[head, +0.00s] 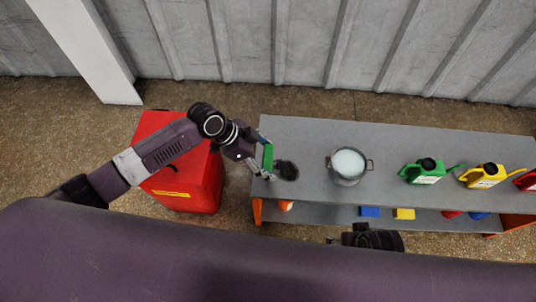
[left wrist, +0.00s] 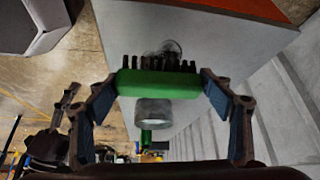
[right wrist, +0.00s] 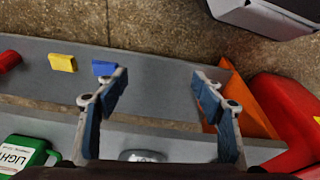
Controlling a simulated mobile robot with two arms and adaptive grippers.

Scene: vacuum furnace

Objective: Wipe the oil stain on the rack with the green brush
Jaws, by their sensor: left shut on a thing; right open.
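The rack (head: 310,135) is a long grey two-level table with orange ends. A dark oil stain (head: 286,170) lies on its top near the left end; part of it also shows beyond the bristles in the left wrist view (left wrist: 172,47). My left gripper (head: 262,173) is shut on the green brush (head: 267,157), just left of the stain. In the left wrist view the brush (left wrist: 158,84) sits between the fingers, dark bristles toward the stain. Whether the bristles touch the rack is unclear. My right gripper (right wrist: 158,80) is open and empty near the rack's front.
A metal pot (head: 345,180) with pale contents stands right of the stain. Green (head: 424,174), yellow (head: 482,179) and red (head: 527,182) jugs stand farther right. The lower shelf holds blue (head: 370,212) and yellow (head: 404,213) blocks. A red cabinet (head: 200,190) stands left.

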